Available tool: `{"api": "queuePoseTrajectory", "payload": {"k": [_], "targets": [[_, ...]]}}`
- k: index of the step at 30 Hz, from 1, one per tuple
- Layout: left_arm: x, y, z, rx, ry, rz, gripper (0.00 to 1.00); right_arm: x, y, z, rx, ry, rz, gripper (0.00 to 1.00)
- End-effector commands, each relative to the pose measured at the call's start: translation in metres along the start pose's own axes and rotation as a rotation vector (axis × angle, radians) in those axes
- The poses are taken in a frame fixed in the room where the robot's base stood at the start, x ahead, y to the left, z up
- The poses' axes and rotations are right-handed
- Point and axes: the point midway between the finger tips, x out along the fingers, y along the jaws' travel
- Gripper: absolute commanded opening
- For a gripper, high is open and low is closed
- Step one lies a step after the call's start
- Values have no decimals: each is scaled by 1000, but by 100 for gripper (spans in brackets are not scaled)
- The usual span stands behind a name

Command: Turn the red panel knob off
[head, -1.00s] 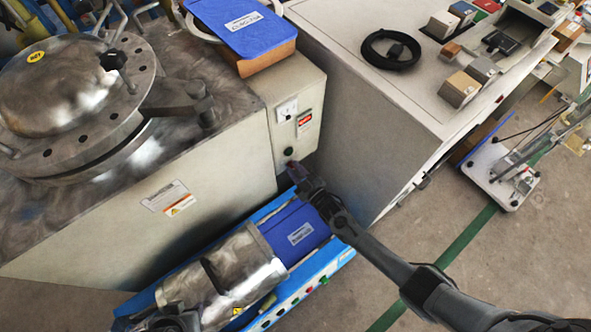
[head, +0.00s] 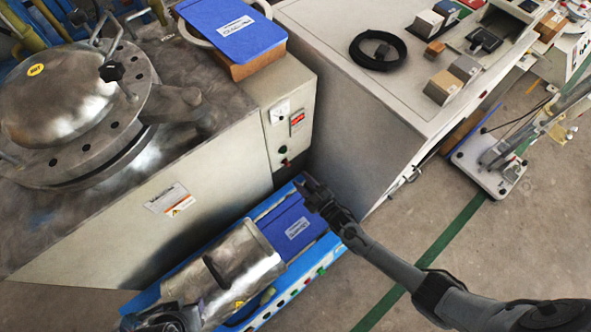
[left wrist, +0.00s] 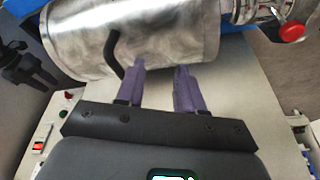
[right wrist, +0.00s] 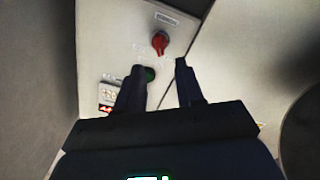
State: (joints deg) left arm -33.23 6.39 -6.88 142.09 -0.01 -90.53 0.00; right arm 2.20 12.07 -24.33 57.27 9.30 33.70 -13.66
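The red knob (right wrist: 160,42) sits on the pale panel, beyond my right fingertips in the right wrist view. Its narrow grip runs roughly up and down in that picture. In the head view the knob (head: 285,162) is a small spot low on the cabinet's side panel, below a green button (head: 283,150). My right gripper (right wrist: 158,70) is open and empty, with its fingers apart and not touching the knob. In the head view the right gripper (head: 308,188) is just right of and below the knob. My left gripper (left wrist: 160,68) is open and empty, by a metal cylinder.
The panel also carries a gauge (head: 279,112) and a red display (head: 297,119). A blue machine (head: 333,246) with the metal cylinder (head: 240,268) stands below it. A large pale cabinet (head: 350,130) rises close on the right. A separate red button (left wrist: 292,31) shows in the left wrist view.

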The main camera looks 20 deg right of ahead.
Motion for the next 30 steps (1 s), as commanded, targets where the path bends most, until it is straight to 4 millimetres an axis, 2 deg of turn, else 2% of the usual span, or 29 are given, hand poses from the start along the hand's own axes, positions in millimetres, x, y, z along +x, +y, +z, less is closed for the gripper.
{"api": "queuePoseTrajectory", "payload": {"k": [3, 7, 25, 30], "targets": [[-10, 0, -3, 0, 0, 0, 37, -18, 2, -2, -1, -2, 0, 37], [-14, -1, -4, 1, 0, -1, 37, -30, 1, 0, -1, -2, 1, 37], [-15, -4, -4, 13, -2, -10, 37, -36, 0, 0, -1, -1, 0, 37], [-33, -4, -10, 10, -4, -8, 37, -54, -2, -8, 10, -26, -15, 37]]}}
